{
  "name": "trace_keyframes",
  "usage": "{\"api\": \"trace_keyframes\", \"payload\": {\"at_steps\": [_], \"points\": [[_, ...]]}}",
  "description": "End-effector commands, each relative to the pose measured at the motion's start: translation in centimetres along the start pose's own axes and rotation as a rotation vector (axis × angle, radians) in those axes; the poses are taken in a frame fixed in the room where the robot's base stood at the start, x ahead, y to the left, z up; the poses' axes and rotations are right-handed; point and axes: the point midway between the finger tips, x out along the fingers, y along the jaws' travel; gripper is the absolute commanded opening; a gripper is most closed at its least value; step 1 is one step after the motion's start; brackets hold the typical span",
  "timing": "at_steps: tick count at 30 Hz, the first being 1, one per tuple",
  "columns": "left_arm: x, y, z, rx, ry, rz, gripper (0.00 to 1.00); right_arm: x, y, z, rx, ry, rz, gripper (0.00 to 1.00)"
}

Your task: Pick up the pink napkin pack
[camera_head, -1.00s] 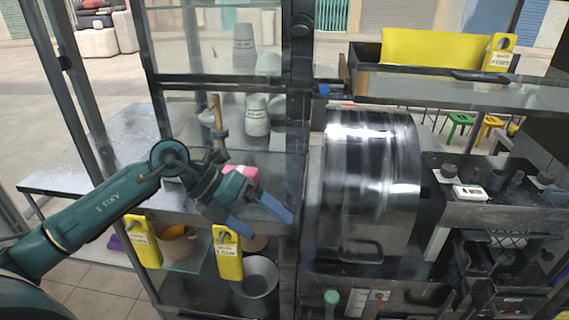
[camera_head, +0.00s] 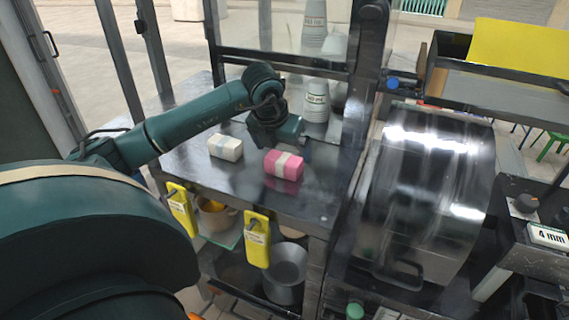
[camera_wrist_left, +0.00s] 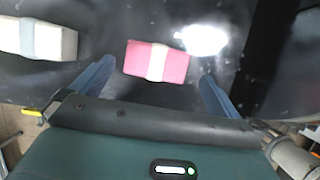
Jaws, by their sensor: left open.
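The pink napkin pack (camera_head: 283,165) with a pale band lies on the dark metal counter (camera_head: 310,200). My left gripper (camera_head: 303,150) is just behind and above it in the head view, pointing down. In the left wrist view the pink pack (camera_wrist_left: 156,61) lies between and beyond the two blue fingers of the open left gripper (camera_wrist_left: 153,82). The fingers are apart and hold nothing. A white pack (camera_head: 225,147) lies left of the pink one and also shows at the upper left of the wrist view (camera_wrist_left: 38,39). My right gripper is not in view.
Cups (camera_head: 316,100) stand behind the gripper at the back of the counter. A large metal drum (camera_head: 425,190) stands to the right. Yellow tags (camera_head: 257,240) hang at the counter's front edge, with pots on the shelf below. The counter's front right part is clear.

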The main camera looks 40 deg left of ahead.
Motion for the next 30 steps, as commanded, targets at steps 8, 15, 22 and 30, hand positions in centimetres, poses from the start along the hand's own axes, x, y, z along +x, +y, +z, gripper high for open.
{"api": "trace_keyframes", "payload": {"at_steps": [8,15,22,30], "points": [[3.1,0.5,-0.3,0.000,0.007,0.000,1.00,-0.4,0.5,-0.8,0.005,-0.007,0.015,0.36],[5.4,0.5,-0.3,0.001,0.001,-0.001,1.00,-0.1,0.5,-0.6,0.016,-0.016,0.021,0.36],[5.4,0.5,-0.3,0.002,0.001,-0.001,0.98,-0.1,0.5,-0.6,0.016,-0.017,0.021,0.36],[5.4,0.5,-0.3,0.002,0.000,-0.001,0.75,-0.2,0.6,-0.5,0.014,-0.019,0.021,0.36]]}}
